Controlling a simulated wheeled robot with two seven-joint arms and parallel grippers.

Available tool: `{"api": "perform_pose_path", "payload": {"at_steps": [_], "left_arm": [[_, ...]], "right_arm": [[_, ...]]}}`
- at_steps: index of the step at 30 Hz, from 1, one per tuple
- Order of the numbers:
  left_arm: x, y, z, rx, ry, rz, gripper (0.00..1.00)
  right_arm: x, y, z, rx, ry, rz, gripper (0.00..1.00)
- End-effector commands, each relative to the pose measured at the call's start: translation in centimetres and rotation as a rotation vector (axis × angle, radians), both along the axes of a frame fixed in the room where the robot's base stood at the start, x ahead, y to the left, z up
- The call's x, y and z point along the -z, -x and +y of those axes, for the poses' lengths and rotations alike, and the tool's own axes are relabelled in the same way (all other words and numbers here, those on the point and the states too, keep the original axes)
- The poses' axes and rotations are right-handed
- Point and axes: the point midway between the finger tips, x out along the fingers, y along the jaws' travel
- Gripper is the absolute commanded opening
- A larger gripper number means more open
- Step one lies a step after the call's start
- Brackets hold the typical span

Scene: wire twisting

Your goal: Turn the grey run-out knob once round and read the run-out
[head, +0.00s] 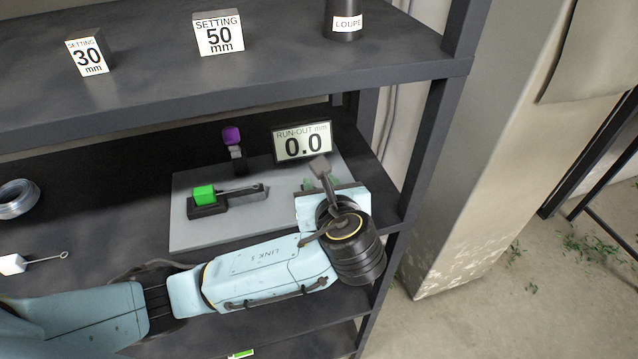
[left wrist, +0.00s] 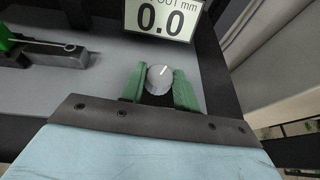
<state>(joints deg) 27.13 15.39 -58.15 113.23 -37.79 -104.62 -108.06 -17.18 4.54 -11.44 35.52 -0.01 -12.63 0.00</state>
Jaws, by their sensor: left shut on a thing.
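The grey run-out knob (left wrist: 159,78) is round with a white mark pointing up and slightly right in the left wrist view. My left gripper (left wrist: 160,88) has green fingers on either side of the knob and is shut on it. In the head view the left gripper (head: 312,184) is mostly hidden behind my own wrist, and the knob is hidden there. The run-out display (head: 302,142) stands behind the gripper and reads 0.0 mm; it also shows in the left wrist view (left wrist: 160,17). My right gripper is not in view.
A grey plate (head: 185,231) on the shelf carries a green block (head: 203,194) on a dark fixture and a purple-topped post (head: 232,137). Setting blocks of 30 mm (head: 88,53) and 50 mm (head: 218,34) and a loupe (head: 344,20) stand on the upper shelf. A shelf upright (head: 425,150) is close on the right.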

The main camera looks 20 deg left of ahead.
Motion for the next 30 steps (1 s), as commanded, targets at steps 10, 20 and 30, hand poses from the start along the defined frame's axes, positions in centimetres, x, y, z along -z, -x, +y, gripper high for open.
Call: {"api": "perform_pose_path", "payload": {"at_steps": [10,20,30], "left_arm": [[0.11,-0.27,-0.47,-0.276,0.001,0.006,0.08],[0.13,-0.41,-0.49,-0.419,-0.001,0.006,0.08],[0.13,-0.46,-0.43,-0.452,-0.002,0.004,0.08]], "right_arm": [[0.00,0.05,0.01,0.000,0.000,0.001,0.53],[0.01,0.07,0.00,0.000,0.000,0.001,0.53],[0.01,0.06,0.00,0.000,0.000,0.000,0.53]]}}
